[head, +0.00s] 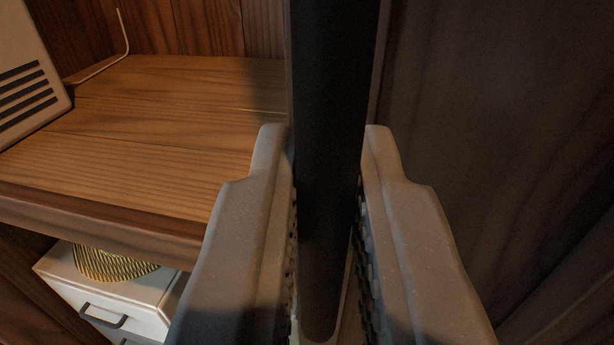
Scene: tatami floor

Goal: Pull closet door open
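The closet door (333,90) shows as a dark, upright edge or bar, running from the top of the view down between my fingers. Its lower end looks rounded near the bottom of the view. My gripper (328,150) has one pale grey finger on each side of it, with the ridged pads close against its sides and no clear gap. The fingers hide part of its sides. I cannot tell whether this dark part is the door's edge or a handle on it. The closet interior is visible to the left of it.
Inside the closet is a wooden shelf (150,150) with a white slatted appliance (25,75) and a thin cable. Below it stands a white drawer unit (130,300) with a woven yellow item (112,265) on top. A dark wooden panel (500,130) fills the right side.

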